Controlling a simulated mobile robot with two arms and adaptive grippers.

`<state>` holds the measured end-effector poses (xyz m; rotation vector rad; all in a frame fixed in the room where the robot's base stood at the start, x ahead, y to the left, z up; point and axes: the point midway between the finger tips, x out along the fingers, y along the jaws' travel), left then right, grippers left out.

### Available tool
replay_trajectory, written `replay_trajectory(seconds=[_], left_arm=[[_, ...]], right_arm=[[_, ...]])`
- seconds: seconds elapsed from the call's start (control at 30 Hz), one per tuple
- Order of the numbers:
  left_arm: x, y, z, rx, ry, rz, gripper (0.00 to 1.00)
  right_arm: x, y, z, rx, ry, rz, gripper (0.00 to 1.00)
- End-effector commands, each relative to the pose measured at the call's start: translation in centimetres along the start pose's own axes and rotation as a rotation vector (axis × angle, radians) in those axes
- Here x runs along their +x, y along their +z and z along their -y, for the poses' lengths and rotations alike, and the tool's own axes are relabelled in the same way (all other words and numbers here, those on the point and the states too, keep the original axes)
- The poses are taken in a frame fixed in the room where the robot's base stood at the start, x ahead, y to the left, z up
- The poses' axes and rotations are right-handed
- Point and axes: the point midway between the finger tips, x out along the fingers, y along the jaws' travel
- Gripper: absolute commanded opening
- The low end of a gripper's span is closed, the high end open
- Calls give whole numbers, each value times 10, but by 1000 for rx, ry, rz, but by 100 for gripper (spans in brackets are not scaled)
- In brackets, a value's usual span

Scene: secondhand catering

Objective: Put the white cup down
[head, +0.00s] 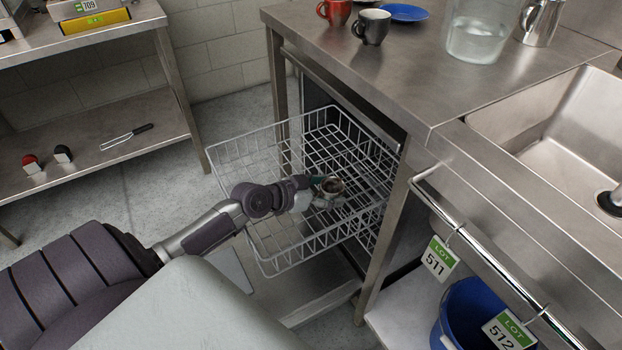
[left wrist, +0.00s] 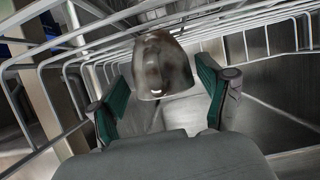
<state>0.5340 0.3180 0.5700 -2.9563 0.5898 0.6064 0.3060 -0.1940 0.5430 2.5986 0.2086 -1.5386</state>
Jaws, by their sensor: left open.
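The white cup (head: 331,186), stained brown, is at the wire dish rack (head: 281,268), which is pulled out of the dishwasher under the counter. My left gripper (head: 322,190) is at the cup, with its arm reaching in over the rack's left side. In the left wrist view the stained cup (left wrist: 161,66) shows between the two green-padded fingers of the open left gripper (left wrist: 160,92), with visible gaps on both sides. I cannot tell whether the cup's base rests fully on the wires. My right gripper is not in view.
A red cup (head: 334,11), a black cup (head: 371,27), a blue plate (head: 404,12), a clear container (head: 477,32) and a metal jug (head: 540,20) stand on the steel counter (head: 400,75). A sink (head: 555,135) is right. Rack wires surround the gripper.

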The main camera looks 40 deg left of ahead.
Motion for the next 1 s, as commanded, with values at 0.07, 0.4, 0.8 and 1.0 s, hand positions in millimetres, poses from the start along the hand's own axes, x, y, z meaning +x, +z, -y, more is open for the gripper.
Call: replay_trajectory(seconds=[0.07, 0.4, 0.8, 1.0], left_arm=[[-20, 0, 0, 5, 0, 6, 78], [-57, -3, 1, 7, -2, -5, 78], [-58, -5, 2, 8, -3, -8, 78], [-59, -5, 2, 8, -3, -8, 78]], right_arm=[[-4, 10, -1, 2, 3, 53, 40], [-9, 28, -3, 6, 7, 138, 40], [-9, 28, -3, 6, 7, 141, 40], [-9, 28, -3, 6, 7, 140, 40]])
